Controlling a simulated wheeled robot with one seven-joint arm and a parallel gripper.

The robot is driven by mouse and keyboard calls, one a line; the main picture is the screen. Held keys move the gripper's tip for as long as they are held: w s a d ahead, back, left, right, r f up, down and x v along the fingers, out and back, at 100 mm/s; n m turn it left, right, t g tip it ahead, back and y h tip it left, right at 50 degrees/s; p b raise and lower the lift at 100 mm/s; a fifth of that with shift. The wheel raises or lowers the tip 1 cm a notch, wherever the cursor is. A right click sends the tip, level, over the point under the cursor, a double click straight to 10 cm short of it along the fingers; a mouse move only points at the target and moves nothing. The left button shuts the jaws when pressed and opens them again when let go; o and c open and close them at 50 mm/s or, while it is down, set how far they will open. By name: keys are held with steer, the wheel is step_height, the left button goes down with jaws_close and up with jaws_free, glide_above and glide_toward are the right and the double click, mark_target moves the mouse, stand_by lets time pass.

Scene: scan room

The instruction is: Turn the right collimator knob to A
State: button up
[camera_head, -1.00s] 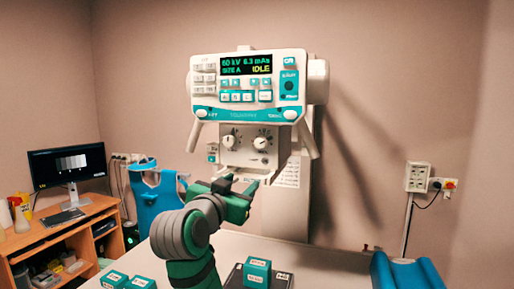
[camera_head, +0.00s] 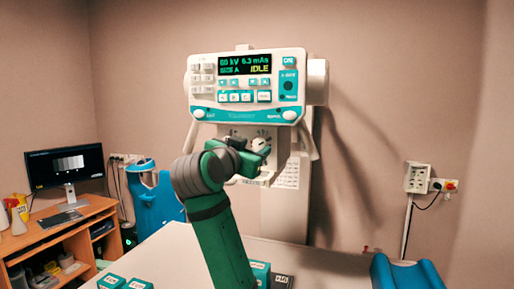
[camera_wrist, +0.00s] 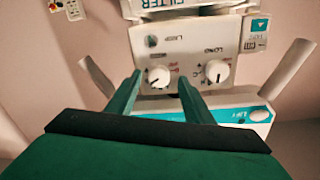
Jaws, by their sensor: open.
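The collimator box (camera_head: 279,137) hangs below the control console, its front face towards me. Its right knob (camera_head: 260,144) is white and round and shows just beyond my gripper (camera_head: 255,148); my arm hides the left knob. The wrist view is turned about upside down, so the right knob (camera_wrist: 159,76) is at the left there and the left knob (camera_wrist: 216,71) at the right. My gripper (camera_wrist: 160,77) is open, its fingers on either side of the right knob in that view. Contact cannot be told. The knob's exact pointer setting is too small to read.
The console (camera_head: 248,88) above reads 60 kV, 6.3 mAs and IDLE. Its handles (camera_head: 312,141) flank the collimator. A table (camera_head: 320,259) below holds teal boxes (camera_head: 261,272) and a blue cushion (camera_head: 407,274). A desk with a monitor (camera_head: 65,165) stands at left.

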steer(key=shift+x, duration=0.85)
steer(key=shift+d+r, duration=0.1)
steer(key=c, duration=1)
steer(key=shift+c, duration=0.2)
